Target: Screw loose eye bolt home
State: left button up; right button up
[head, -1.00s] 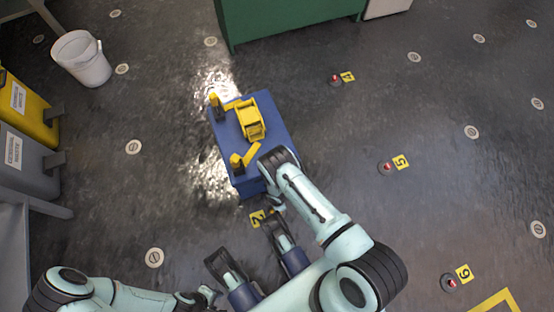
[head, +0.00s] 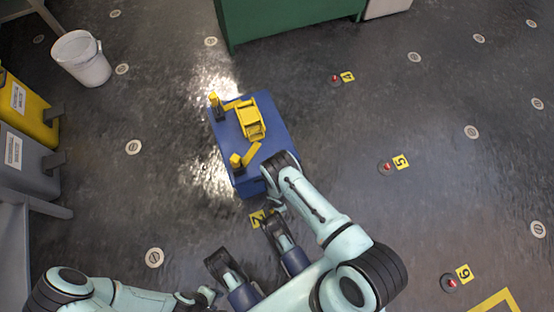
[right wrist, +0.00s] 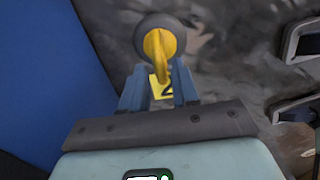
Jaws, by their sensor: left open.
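A yellow eye bolt (right wrist: 158,45) shows almost edge-on in the right wrist view, on a dark grey round fitting (right wrist: 178,38). My right gripper (right wrist: 159,72) is just short of it, with its two fingers apart and a visible gap between them. I cannot tell whether either finger touches the bolt. A yellow floor label "2" (right wrist: 163,86) shows through the gap; it is also in the head view (head: 257,219). In the head view my right arm hides the bolt. My left gripper (head: 207,294) is open and empty at the bottom, away from the bolt.
A blue cart (head: 277,127) with a yellow bin (head: 250,121) stands right beside the work spot, and its blue side fills the left of the wrist view. Red-centred floor fittings (head: 386,168) lie to the right. A white bucket (head: 82,60) stands far left. Open floor lies right.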

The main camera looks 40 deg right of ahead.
jog(key=shift+f, duration=0.2)
jog(key=shift+f, duration=0.8)
grip_shut()
jog(key=m, duration=0.4)
jog(key=shift+m, duration=0.4)
jog(key=m, duration=0.5)
